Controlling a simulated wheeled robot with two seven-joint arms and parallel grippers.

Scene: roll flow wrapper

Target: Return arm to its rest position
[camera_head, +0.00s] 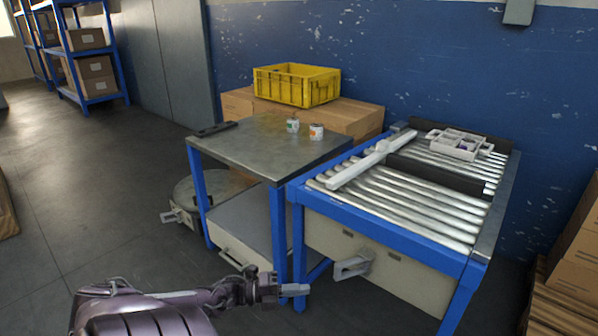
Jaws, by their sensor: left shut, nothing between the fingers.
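My left arm comes in at the bottom left. Its gripper (296,290) is low in front of the tables, with the fingers together and nothing held. My right arm and gripper are not in view.
The metal table holds two small cans (316,131) and a dark flat bar (215,129). A yellow crate (322,88) sits behind on cardboard boxes. Open floor lies left.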

